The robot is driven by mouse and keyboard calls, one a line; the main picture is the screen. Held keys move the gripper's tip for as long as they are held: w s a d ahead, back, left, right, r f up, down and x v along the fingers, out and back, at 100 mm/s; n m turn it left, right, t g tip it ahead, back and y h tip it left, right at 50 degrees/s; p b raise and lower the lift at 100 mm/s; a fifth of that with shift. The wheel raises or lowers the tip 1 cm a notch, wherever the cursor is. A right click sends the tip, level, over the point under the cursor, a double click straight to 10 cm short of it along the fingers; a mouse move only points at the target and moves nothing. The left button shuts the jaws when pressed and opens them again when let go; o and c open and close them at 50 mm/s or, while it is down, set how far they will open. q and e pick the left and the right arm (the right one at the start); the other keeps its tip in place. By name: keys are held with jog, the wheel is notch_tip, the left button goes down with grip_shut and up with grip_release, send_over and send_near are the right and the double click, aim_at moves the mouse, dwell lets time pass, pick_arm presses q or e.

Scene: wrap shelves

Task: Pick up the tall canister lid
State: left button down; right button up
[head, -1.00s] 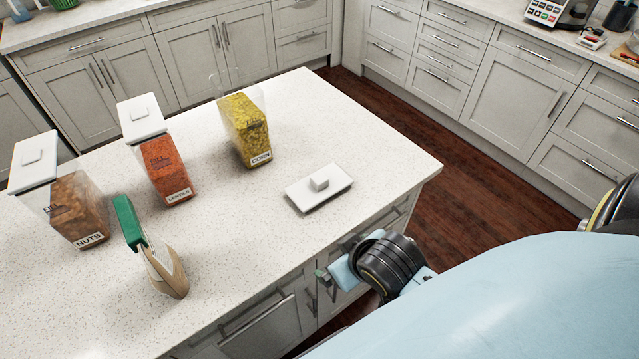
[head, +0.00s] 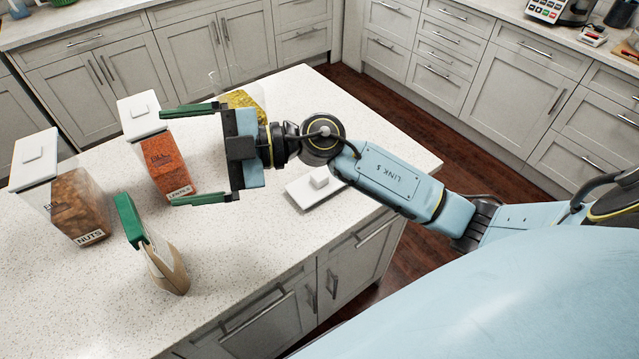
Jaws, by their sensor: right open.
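A white rectangular lid with a square knob (head: 304,193) lies flat on the counter near its front right edge. My forearm passes just above it in the picture and hides part of it. My right gripper (head: 195,154) is open and empty, with its green fingers pointing left, past the lid on the left side. The corn canister (head: 246,97) stands without a lid behind my gripper and is mostly hidden. My left gripper does not show.
The lentils canister (head: 163,160) and the nuts canister (head: 75,205) stand with white lids on. The front of the light counter (head: 120,315) is clear.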

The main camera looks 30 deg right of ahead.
notch_tip(320, 180, down, 6)
jog(key=d+n+g+h, duration=0.2)
jog(key=d+g+h, duration=0.1)
jog(key=g+h, duration=0.15)
jog(key=m+g+h, duration=0.2)
jog(key=m+h, duration=0.4)
jog(key=h, duration=0.7)
send_over(320, 175)
notch_tip(320, 175, down, 5)
jog(key=f, duration=0.6)
jog(key=shift+s+a+f, duration=0.1)
jog(key=shift+s+f, duration=0.2)
jog(key=shift+s, duration=0.1)
jog(key=shift+w+f+p, duration=0.2)
jog(key=shift+f, duration=1.3)
jog(key=shift+w+f+p, duration=0.2)
jog(key=shift+f, duration=1.3)
jog(key=shift+c, duration=0.3)
jog(key=c, duration=1.1)
